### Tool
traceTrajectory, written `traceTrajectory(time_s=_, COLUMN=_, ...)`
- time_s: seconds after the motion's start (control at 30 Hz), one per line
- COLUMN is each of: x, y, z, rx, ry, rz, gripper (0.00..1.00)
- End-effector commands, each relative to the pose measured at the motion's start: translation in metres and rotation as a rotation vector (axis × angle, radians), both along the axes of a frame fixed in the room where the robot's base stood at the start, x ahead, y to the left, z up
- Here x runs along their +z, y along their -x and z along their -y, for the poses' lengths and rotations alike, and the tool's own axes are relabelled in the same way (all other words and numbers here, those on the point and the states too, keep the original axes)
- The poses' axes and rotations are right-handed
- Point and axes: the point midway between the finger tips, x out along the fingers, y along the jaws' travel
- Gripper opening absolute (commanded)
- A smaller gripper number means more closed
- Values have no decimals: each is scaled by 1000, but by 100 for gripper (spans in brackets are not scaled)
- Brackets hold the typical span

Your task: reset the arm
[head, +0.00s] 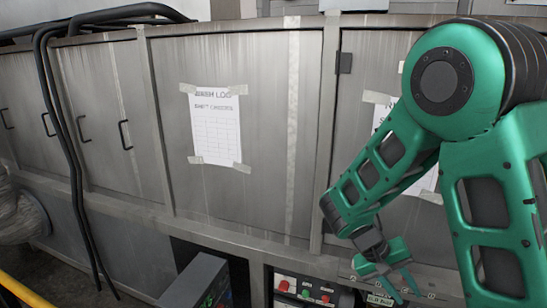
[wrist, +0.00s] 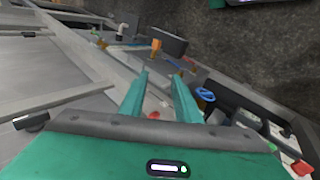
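My green arm fills the right of the head view and bends downward. My gripper (head: 398,283) hangs low in front of the grey metal cabinets, near the control panel. In the wrist view my gripper (wrist: 160,95) shows two green fingers with a gap between them. Nothing is seen held between the fingers.
Grey metal cabinets (head: 262,130) form a wall behind, with a taped paper log sheet (head: 215,125). A panel with red and green buttons (head: 305,292) and a dark box with a screen (head: 200,285) stand low down. Black cables (head: 62,130) hang at left.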

Motion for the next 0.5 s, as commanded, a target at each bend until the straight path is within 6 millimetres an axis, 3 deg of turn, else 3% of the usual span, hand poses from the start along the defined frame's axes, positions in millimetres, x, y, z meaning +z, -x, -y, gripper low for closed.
traceTrajectory(time_s=0.2, x=38, y=39, z=41, rx=-133, ry=-158, rz=17, gripper=30)
traceTrajectory(time_s=0.5, x=79, y=103, z=75, rx=-263, ry=-359, rz=72, gripper=30)
